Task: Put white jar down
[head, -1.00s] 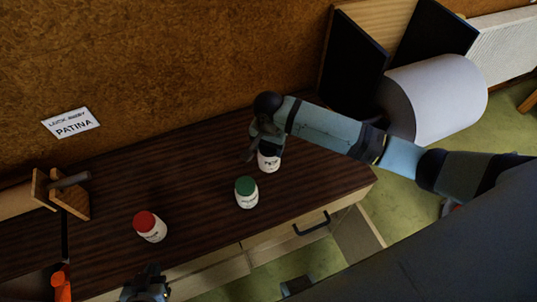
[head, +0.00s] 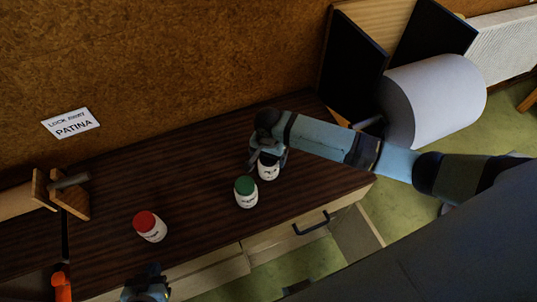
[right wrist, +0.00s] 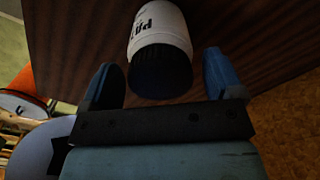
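The white jar with a dark lid and black lettering (head: 268,172) appears upright on the dark wooden bench top, right of a green-lidded white jar (head: 246,192). In the right wrist view the white jar (right wrist: 158,30) shows its dark lid toward me. My right gripper (head: 266,150) is over the jar. In the wrist view its two blue fingers (right wrist: 162,78) stand wide apart, one on each side of the lid, with gaps between them and the jar. My left gripper (head: 147,285) is at the bench's front edge, lower left; its fingers are too dark to read.
A red-lidded white jar (head: 150,227) stands left on the bench (head: 190,165). A wooden block piece (head: 68,193) and an orange-handled tool (head: 62,285) lie at far left. A drawer with a black handle (head: 311,224) is in front. A PATINA sign (head: 71,123) hangs behind.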

